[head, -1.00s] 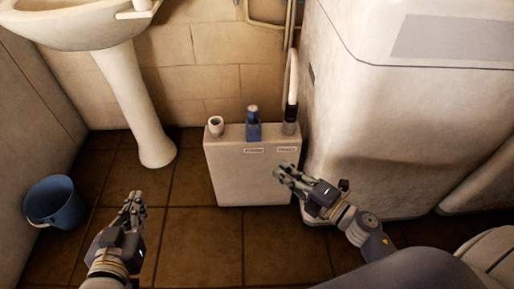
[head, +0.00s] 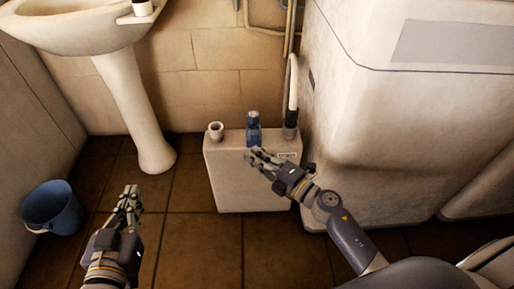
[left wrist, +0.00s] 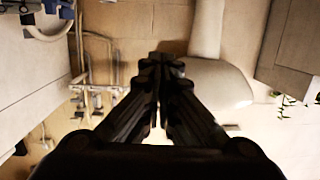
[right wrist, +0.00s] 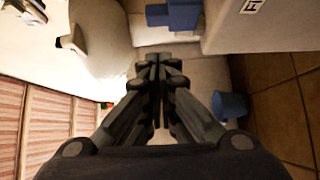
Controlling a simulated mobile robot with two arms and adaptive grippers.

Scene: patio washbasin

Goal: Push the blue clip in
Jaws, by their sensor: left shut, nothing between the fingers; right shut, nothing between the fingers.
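The blue clip (head: 254,130) stands upright at the top middle of the white box (head: 231,186), between a short white spout and a dark hose fitting. It also shows at the top of the right wrist view (right wrist: 174,14), beyond the fingertips. My right gripper (head: 254,156) is shut and empty. In the head view its fingertips overlap the box's front just below the clip and hide one of the two labels; I see no contact with the clip. My left gripper (head: 131,193) is shut and empty over the floor, left of the box.
The white spout (head: 216,131) and the hose fitting (head: 290,126) flank the clip. A large white appliance (head: 385,130) stands close on the right. The basin pedestal (head: 143,120) and a blue bucket (head: 52,207) are on the left. Tiled floor between is clear.

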